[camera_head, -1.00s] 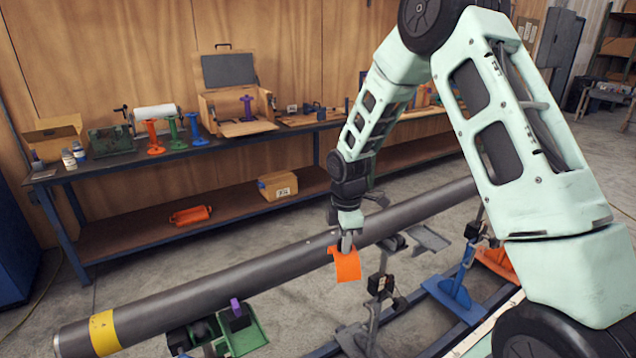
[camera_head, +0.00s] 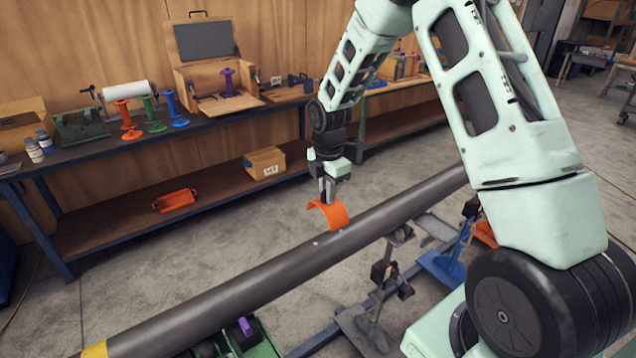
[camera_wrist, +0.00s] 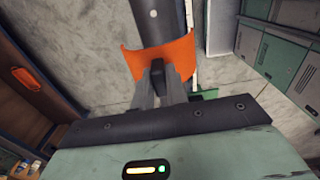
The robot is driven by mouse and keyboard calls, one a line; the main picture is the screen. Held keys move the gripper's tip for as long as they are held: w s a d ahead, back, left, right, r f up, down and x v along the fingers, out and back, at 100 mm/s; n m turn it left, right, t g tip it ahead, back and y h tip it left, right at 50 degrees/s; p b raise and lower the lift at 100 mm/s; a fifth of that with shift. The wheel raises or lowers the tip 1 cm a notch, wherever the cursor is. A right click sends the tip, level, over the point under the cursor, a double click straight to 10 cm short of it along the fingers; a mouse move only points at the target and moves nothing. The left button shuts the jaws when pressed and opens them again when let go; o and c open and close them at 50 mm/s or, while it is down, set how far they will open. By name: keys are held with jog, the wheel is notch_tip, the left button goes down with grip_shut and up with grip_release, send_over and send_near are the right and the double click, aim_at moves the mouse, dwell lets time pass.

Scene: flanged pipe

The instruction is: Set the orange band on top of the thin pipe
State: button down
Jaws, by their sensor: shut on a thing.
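The orange band (camera_head: 338,213) is a curved, half-round sheet. My gripper (camera_head: 326,196) points down and is shut on the band's edge. The long dark grey pipe (camera_head: 262,277) runs from lower left to upper right. The band appears at the pipe's upper edge in the head view, arched side up; I cannot tell whether they touch. In the wrist view, the gripper fingers (camera_wrist: 159,78) hold the band (camera_wrist: 178,58), and the pipe (camera_wrist: 153,22) shows beyond it. Part of the pipe is hidden behind my arm.
A blue and green support frame (camera_head: 440,265) stands under the pipe. A workbench (camera_head: 225,114) at the back carries colored spools, a toolbox and bottles. Bare floor lies between bench and pipe.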

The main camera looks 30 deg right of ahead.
jog(key=shift+w, duration=0.1)
jog(key=b, duration=0.5)
send_near(326, 238)
jog(key=shift+f+b, duration=1.65)
jog(key=shift+f, duration=1.25)
jog(key=shift+f, duration=0.4)
jog(key=shift+r, duration=0.1)
jog(key=c, duration=1.3)
grip_release()
jog(key=shift+r, duration=0.1)
